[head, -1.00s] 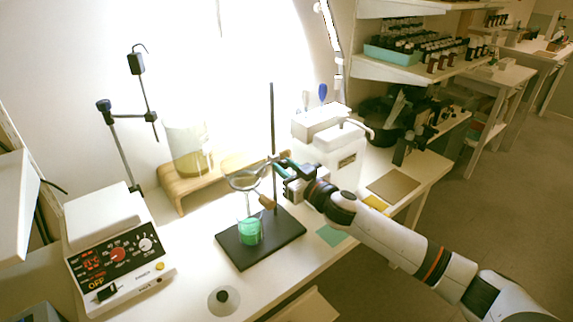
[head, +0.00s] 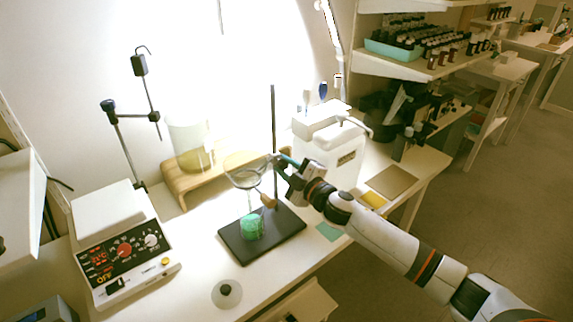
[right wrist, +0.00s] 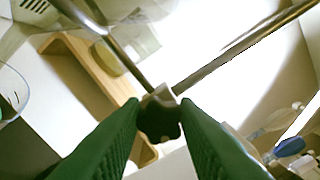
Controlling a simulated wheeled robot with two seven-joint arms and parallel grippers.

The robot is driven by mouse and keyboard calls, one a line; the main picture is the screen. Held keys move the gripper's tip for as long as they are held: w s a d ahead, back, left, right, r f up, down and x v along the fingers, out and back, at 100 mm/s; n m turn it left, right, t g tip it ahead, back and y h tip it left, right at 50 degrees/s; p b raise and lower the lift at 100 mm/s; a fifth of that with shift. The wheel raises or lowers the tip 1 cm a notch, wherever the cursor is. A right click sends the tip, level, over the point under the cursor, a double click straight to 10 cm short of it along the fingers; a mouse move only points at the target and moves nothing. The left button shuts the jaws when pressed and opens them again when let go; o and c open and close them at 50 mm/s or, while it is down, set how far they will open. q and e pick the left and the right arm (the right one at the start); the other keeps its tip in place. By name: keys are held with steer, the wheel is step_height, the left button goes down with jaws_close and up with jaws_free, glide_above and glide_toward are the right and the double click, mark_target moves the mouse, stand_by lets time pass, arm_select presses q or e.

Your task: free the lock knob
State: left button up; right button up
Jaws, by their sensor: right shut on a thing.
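The lock knob (right wrist: 160,118) is a dark lobed knob on a grey clamp boss where thin metal rods meet. It sits between the green fingers of my right gripper (right wrist: 160,125), which is shut on it. In the head view my right gripper (head: 281,163) is at the upright rod (head: 273,120) of a stand with a black base (head: 285,222). A ring holding a clear glass funnel (head: 244,168) reaches left from this rod. A beaker with green contents (head: 251,228) stands on the base below it. In the head view the gripper hides the knob. My left gripper is out of view.
A hotplate stirrer (head: 125,250) stands at the left and a wooden riser (head: 180,180) at the back. A white container (head: 335,150) is close behind my right gripper. A small disc with a black knob (head: 226,292) lies at the front. An open drawer (head: 310,303) sticks out there.

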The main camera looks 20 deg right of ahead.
steer(key=n, duration=0.5)
steer(key=shift+n+p, duration=0.3)
steer(key=shift+n, duration=0.1)
steer(key=n, duration=0.5)
steer(key=shift+f, duration=0.15)
steer(key=n, duration=0.5)
steer(key=shift+f+n+p, duration=0.1)
steer(key=shift+n+p, duration=0.3)
steer(key=n, duration=0.4)
steer(key=shift+n, duration=0.3)
steer(key=o, duration=1)
steer(key=shift+c, duration=0.2)
steer(key=shift+d, duration=0.1)
